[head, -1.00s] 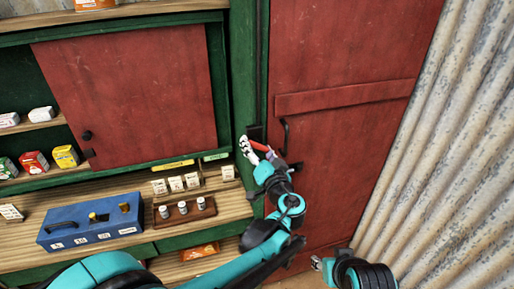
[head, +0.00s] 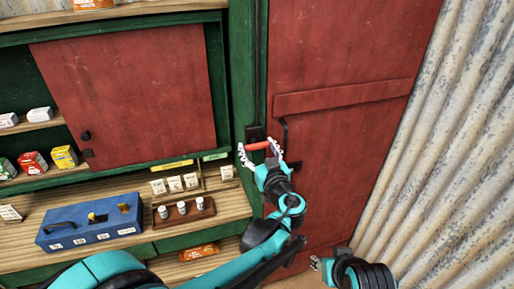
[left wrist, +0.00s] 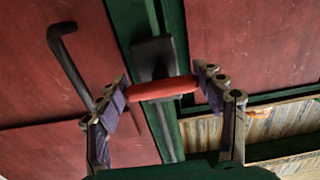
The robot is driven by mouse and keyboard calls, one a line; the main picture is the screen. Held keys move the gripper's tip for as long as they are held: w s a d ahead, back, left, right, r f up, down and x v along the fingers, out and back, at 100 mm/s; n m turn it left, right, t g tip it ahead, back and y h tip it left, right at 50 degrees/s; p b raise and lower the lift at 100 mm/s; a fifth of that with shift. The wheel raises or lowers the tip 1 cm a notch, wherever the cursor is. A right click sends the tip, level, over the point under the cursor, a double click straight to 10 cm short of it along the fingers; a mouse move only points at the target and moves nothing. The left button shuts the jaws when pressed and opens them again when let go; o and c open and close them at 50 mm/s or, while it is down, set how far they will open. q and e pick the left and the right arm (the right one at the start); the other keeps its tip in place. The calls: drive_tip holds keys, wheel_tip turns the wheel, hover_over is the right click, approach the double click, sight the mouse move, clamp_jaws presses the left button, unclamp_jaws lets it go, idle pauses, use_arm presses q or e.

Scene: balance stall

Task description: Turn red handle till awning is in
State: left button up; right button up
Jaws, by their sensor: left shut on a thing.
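The red handle (head: 258,145) sticks out from a dark crank mount on the green post beside the red door. In the left wrist view the red handle (left wrist: 162,88) lies crosswise between the two fingers of my left gripper (left wrist: 160,92). The fingers press on its two ends. In the head view my left gripper (head: 259,153) is at the handle, shut on it. My right gripper (head: 317,263) is low at the bottom right, well away from the handle, and its fingers are too small to read. No awning shows.
A black door pull (head: 285,132) is just right of the handle. A counter (head: 120,190) at left holds a blue box (head: 92,222), a wooden rack (head: 184,212) with small jars and several cards. Corrugated metal (head: 440,150) stands at right.

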idle(0.4)
use_arm(q)
drive_tip(key=o, duration=1.2)
drive_tip(key=v, duration=0.7)
drive_tip(key=shift+s, duration=0.25)
